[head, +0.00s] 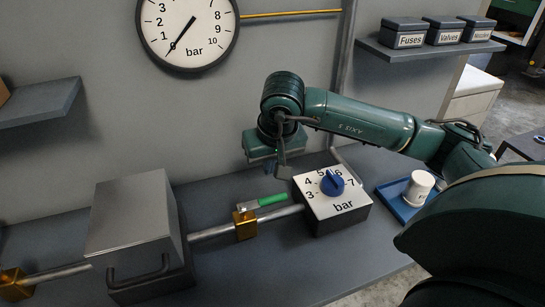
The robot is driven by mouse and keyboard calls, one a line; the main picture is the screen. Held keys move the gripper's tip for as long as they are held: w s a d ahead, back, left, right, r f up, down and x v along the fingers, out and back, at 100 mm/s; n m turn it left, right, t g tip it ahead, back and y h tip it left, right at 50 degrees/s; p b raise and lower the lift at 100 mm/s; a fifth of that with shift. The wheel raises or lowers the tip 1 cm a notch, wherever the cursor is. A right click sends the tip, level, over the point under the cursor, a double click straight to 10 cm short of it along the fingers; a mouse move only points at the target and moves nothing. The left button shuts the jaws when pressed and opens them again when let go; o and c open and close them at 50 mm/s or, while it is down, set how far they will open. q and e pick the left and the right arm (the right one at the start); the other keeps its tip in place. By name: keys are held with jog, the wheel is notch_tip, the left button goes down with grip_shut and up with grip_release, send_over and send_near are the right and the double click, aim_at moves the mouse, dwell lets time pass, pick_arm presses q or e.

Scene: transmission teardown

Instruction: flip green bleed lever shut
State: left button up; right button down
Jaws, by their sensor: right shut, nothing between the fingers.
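The green bleed lever (270,200) sits on a brass valve (245,223) in the pipe between the grey metal box and the dial box. The lever's handle points right, roughly along the pipe and just above it. My right gripper (283,172) hangs above the lever's right end, with its fingers pointing down. It is shut and empty. In this single view I cannot tell for certain whether it touches the lever, but a small gap seems to show. My left gripper is not in view.
A dial box (333,212) with a blue knob (332,183) stands right of the lever. A grey metal box (135,225) with a handle stands left. A blue tray (393,197) holds a white cup-like part (418,188). A pressure gauge (187,30) hangs above, needle pointing lower left.

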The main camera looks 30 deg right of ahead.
aim_at(264, 201)
jog(key=f, duration=0.1)
jog(key=s+f+p, duration=0.1)
jog(key=f, duration=0.1)
jog(key=s+f+p, duration=0.1)
jog(key=shift+s+a+f, duration=0.1)
jog(key=shift+a+f, duration=0.1)
jog(key=shift+a, duration=0.05)
jog(key=shift+d, duration=0.1)
dwell(0.5)
